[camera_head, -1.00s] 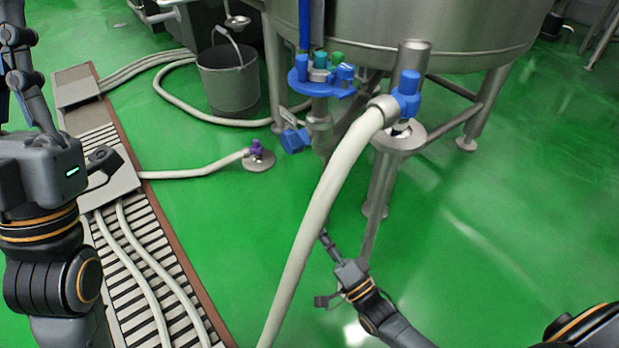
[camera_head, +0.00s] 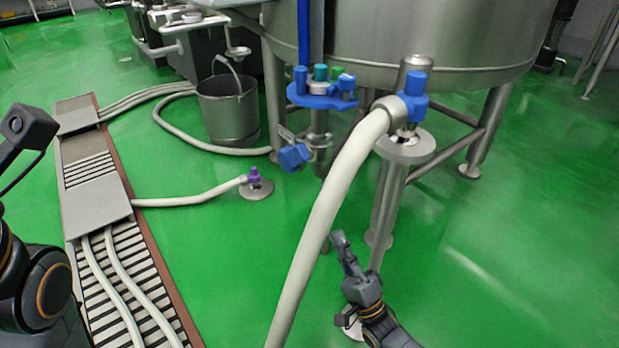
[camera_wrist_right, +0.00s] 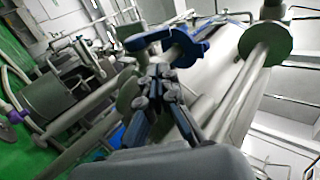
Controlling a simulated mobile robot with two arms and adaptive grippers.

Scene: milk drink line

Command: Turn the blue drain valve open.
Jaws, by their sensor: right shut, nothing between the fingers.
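A blue valve (camera_head: 294,157) sits on the steel pipe below the tank's outlet, under a round blue plate (camera_head: 322,98) with coloured knobs. I take it for the drain valve. My right gripper (camera_head: 338,238) is low in front of the tank, beside the pale hose, below the valve and apart from it. In the right wrist view the closed fingers (camera_wrist_right: 157,78) hold nothing. Blue parts (camera_wrist_right: 188,48) show beyond the fingertips; which fitting they belong to is unclear. On the left, only links of my left arm show.
A pale hose (camera_head: 325,215) runs up to a blue-handled fitting (camera_head: 415,95) on a steel post, close to my right arm. A metal bucket (camera_head: 228,105), a purple floor fitting (camera_head: 253,176) and a floor grate (camera_head: 125,245) lie left. Green floor is open at right.

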